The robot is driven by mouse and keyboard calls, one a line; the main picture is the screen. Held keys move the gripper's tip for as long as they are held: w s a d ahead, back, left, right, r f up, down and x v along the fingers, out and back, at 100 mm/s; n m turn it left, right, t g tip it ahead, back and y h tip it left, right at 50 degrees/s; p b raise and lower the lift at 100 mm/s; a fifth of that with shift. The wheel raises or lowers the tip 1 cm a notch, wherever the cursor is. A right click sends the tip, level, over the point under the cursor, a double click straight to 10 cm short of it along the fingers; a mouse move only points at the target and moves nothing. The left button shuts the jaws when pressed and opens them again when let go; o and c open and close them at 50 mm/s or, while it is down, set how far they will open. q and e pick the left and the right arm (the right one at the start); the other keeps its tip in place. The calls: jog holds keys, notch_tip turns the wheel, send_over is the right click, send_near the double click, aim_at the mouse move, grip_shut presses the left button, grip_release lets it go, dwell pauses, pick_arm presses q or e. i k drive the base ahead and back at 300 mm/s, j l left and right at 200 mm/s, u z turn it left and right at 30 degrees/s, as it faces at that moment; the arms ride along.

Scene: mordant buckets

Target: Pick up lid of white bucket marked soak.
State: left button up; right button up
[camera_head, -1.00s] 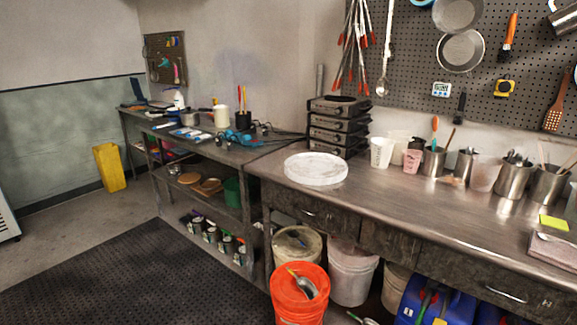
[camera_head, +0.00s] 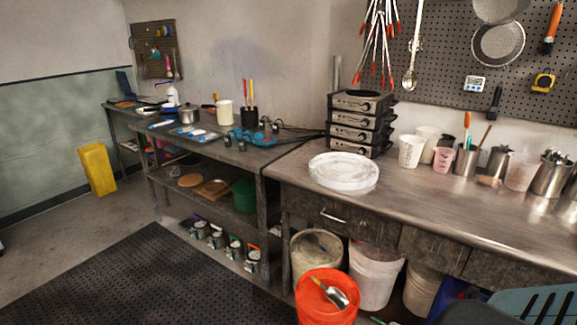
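A round white lid (camera_head: 344,174) lies flat on the metal counter (camera_head: 420,205), near its left end. A white bucket (camera_head: 373,280) stands on the floor under the counter, behind and right of an orange bucket. Another whitish bucket (camera_head: 316,250) stands to its left, with a greyish top. A third pale bucket (camera_head: 421,287) is partly hidden farther right. I cannot read any soak marking on the lid or buckets. Neither of my grippers shows in view.
The orange bucket (camera_head: 325,305) with a metal scoop stands in front. A black floor mat (camera_head: 150,275) lies clear at left.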

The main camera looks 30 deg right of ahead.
aim_at(337, 171)
jog(key=i+j+u, duration=0.25)
jog(key=i, duration=0.3)
jog(key=i+u, duration=0.25)
jog(key=i, duration=0.3)
jog(key=i+z, duration=0.25)
jog(key=z, duration=0.15)
jog(key=i+j+z, duration=0.1)
jog(key=z, duration=0.3)
jog(key=i+j+z, duration=0.25)
jog(key=z, duration=0.2)
jog(key=i+z, duration=0.15)
jog(key=z, duration=0.3)
jog(key=i+j+z, duration=0.1)
jog(key=z, duration=0.3)
jog(key=i+j+z, duration=0.1)
jog(key=z, duration=0.35)
jog(key=i+j+z, duration=0.1)
jog(key=z, duration=0.35)
jog(key=j+z, duration=0.25)
jog(key=z, duration=0.15)
jog(key=i+j+z, duration=0.1)
jog(key=j+z, duration=0.15)
jog(key=z, duration=0.2)
jog(key=i+j+z, duration=0.1)
jog(key=j+z, duration=0.5)
